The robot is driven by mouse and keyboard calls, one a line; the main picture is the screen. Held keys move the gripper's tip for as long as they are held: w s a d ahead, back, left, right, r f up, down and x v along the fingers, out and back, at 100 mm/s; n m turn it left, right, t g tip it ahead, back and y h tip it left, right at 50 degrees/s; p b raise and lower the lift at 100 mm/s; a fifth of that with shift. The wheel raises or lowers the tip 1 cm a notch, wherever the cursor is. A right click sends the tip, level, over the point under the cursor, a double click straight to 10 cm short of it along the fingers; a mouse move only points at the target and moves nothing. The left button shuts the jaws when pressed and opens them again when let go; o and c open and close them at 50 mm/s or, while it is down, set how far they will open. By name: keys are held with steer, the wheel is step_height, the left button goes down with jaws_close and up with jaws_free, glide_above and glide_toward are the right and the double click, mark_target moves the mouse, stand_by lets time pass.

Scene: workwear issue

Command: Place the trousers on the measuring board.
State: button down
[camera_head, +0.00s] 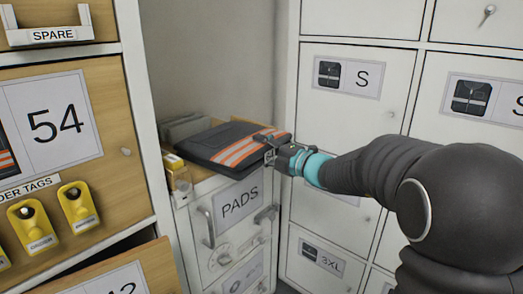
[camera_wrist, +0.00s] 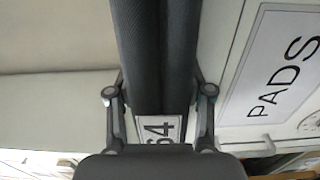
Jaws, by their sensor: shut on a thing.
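The trousers (camera_head: 217,141) are a dark folded bundle with orange and pale reflective stripes, at the top of the PADS cabinet in the head view. My gripper (camera_head: 271,150) is shut on their right end. In the wrist view the dark folded cloth (camera_wrist: 158,50) runs between the two fingers (camera_wrist: 158,80), and a white label reading 64 (camera_wrist: 163,129) shows below it. I cannot tell whether the trousers rest on the cabinet or hang just above it. I cannot make out a measuring board in either view.
The PADS cabinet (camera_head: 225,232) stands in the corner, with a small yellow item (camera_head: 174,162) on its left edge. White lockers (camera_head: 345,125) stand to the right. A wooden drawer unit (camera_head: 95,90) stands at left, its lower drawer (camera_head: 120,275) pulled out. Grey items (camera_head: 184,128) lie behind the trousers.

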steer(key=shift+r, duration=0.1)
steer(key=shift+c, duration=2.2)
jaws_free()
